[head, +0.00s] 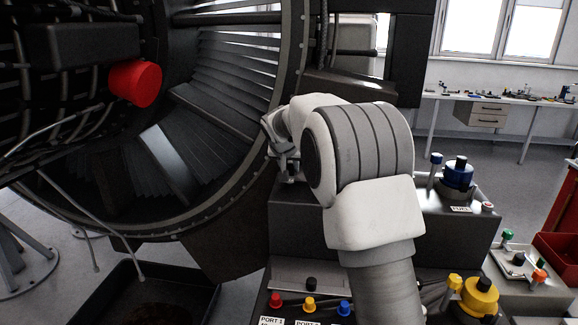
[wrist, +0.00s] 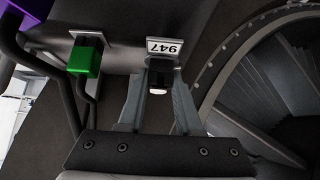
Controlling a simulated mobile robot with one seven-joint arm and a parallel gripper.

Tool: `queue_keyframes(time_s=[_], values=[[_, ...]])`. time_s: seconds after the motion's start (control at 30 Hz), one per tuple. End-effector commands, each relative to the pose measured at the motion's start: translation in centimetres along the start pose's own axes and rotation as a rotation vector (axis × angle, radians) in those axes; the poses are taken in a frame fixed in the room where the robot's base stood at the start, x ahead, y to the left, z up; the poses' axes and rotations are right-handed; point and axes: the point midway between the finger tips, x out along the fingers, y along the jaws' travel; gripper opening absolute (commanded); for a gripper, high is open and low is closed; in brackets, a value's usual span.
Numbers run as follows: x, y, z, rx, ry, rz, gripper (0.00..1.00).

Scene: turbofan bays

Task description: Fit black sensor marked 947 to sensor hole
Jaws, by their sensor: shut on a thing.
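In the wrist view, a small black sensor (wrist: 158,74) with a pale end sits between the two fingers of my gripper (wrist: 157,88), which is shut on it. A white label reading 947 (wrist: 165,47), upside down in this view, is just beyond the fingertips. I cannot tell whether the sensor is seated in a mount or free. In the head view my gripper (head: 286,163) is beside the engine's rim, partly hidden by my arm, and the sensor cannot be made out. I cannot identify the sensor hole in either view.
In the wrist view, a green block (wrist: 86,56) with a cable and a purple block (wrist: 31,7) are left of the fingers. The engine casing (head: 290,95) curves close by. Coloured plugs (head: 309,304) and a blue knob (head: 458,173) stand on benches. A black tray (head: 205,295) lies below.

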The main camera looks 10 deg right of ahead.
Motion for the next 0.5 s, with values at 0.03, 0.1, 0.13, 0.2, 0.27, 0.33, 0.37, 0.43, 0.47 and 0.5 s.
queue_keyframes(time_s=[0.03, 0.1, 0.13, 0.2, 0.27, 0.33, 0.37, 0.43, 0.47, 0.5], values=[[-0.06, -0.01, -0.07, 0.000, 0.001, 0.000, 0.00], [-0.06, -0.01, -0.07, 0.000, 0.001, 0.000, 0.00], [-0.06, -0.01, -0.07, 0.000, 0.001, 0.000, 0.00], [-0.06, -0.01, -0.07, 0.000, 0.001, 0.000, 0.00], [-0.03, -0.01, -0.05, 0.000, 0.001, 0.000, 0.00], [0.04, -0.02, 0.02, 0.000, 0.001, 0.000, 0.00], [0.08, -0.01, 0.06, 0.000, 0.001, 0.000, 0.00], [0.20, -0.01, 0.16, 0.000, 0.001, 0.000, 0.00], [0.26, -0.01, 0.22, 0.000, 0.001, 0.000, 0.00], [0.34, -0.01, 0.28, 0.000, 0.001, 0.000, 0.00]])
